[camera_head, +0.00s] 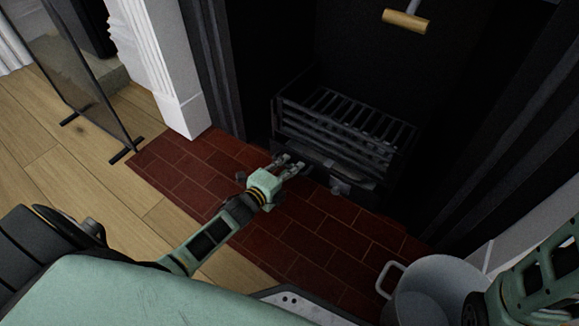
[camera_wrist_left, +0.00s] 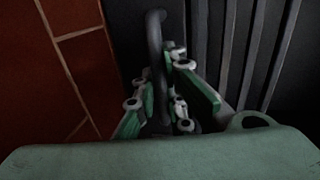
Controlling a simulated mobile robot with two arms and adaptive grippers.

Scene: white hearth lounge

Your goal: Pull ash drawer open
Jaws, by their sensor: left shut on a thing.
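The dark ash drawer (camera_head: 345,170) is low under the black fire grate (camera_head: 345,125), above the red brick hearth. It is hard to make out in the shadow, and how far it stands out cannot be told. My left gripper (camera_head: 290,164) reaches to the left front end of the grate's base. In the left wrist view, my left gripper (camera_wrist_left: 160,100) is shut on a dark curved bar, the drawer handle (camera_wrist_left: 154,50), which runs up between its fingers. My right arm shows at the lower right of the head view; its gripper is out of view.
The red brick hearth (camera_head: 320,215) is clear in front of the grate. A pale metal bucket (camera_head: 440,285) stands at the lower right, close to my right arm. A wood-handled pull (camera_head: 406,21) is above the grate. A fire screen (camera_head: 80,65) stands at the left.

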